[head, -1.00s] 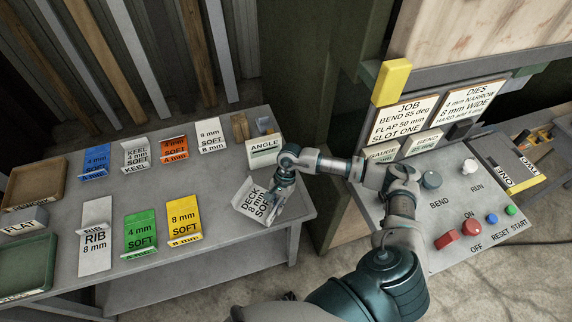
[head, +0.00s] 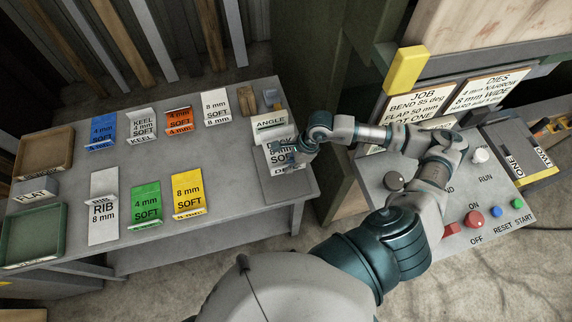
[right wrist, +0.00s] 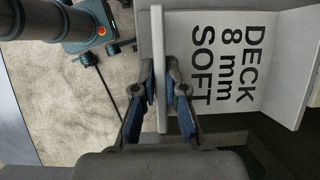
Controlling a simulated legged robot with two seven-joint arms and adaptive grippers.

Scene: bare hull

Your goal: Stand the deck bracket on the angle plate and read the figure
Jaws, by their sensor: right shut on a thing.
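The deck bracket (head: 277,157) is a pale bent sheet marked DECK 8 mm SOFT; its lettered face also shows in the right wrist view (right wrist: 230,62). My right gripper (head: 292,152) is shut on it, with the fingers (right wrist: 166,92) on both sides of a thin pale edge. The bracket is at the right end of the bench, just in front of the ANGLE label of the angle plate (head: 270,121). My gripper hides part of it, and I cannot tell whether it touches the plate. My left gripper is not in view.
Several labelled brackets, such as the yellow one (head: 187,190) and the green one (head: 146,202), stand on the bench (head: 240,175). Brown (head: 44,152) and green (head: 34,235) trays are at its left. The control panel (head: 440,195) is at the right.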

